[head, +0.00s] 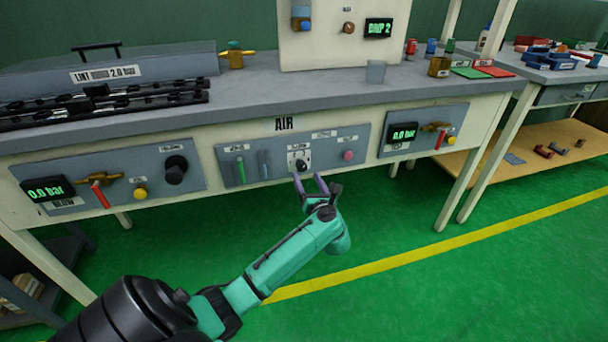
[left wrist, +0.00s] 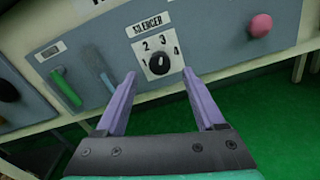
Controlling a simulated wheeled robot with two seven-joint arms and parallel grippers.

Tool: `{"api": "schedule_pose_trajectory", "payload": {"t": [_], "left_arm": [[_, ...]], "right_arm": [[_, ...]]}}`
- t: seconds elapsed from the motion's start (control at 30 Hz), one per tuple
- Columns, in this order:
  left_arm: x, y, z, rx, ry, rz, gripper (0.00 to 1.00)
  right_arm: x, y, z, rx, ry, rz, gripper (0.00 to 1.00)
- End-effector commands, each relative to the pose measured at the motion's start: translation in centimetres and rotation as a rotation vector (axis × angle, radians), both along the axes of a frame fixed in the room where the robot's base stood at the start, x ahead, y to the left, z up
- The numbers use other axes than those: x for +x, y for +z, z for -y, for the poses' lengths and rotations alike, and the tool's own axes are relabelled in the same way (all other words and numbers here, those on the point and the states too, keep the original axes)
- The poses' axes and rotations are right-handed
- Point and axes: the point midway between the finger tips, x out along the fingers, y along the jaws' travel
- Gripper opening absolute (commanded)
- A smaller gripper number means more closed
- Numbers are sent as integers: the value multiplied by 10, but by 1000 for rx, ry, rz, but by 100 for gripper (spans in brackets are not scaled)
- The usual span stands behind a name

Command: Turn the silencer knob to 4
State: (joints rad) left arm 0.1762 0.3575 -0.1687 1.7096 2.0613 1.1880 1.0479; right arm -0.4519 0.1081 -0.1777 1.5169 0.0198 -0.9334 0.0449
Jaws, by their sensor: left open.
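The silencer knob (head: 301,165) is a small black dial on a white plate in the middle of the grey AIR panel (head: 330,170). In the left wrist view the knob (left wrist: 159,64) sits under a SILENCER label (left wrist: 146,25), with numbers around it that include 2, 3 and 4. Its pointer direction is too small to tell surely. My left gripper (head: 311,181) is open, with purple fingers just below and in front of the knob. In the left wrist view the fingers (left wrist: 162,88) stand on either side of the knob, apart from it. My right gripper is not in view.
On the same panel are a green slider (head: 241,169), a grey-blue slider (head: 264,164) and a pink knob (head: 348,155). Side panels carry a left display (head: 48,189) and a right display (head: 403,132). The green floor in front is clear.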

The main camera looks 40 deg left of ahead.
Motion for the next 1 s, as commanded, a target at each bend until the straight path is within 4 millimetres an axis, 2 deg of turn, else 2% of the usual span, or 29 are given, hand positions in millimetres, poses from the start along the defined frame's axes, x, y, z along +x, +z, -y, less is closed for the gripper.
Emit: {"api": "schedule_pose_trajectory", "payload": {"t": [0.1,0.2,0.47,0.5,0.57,0.6,0.67,0.93,1.0], "left_arm": [[14,-1,-20,3,1,0,71],[20,-1,-29,1,2,-1,71],[21,0,-31,0,0,-1,71],[21,0,-31,0,0,-1,63],[21,0,-31,0,0,-1,40],[21,-1,-31,0,0,-1,25],[21,-1,-31,1,0,-2,2],[21,0,-31,7,0,-12,0],[21,1,-31,14,1,-24,0]], "right_arm": [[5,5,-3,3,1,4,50],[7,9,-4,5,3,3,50],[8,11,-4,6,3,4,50],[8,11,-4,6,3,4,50],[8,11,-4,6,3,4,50],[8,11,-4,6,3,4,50],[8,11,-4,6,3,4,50],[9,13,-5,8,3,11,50],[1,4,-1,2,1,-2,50]]}}
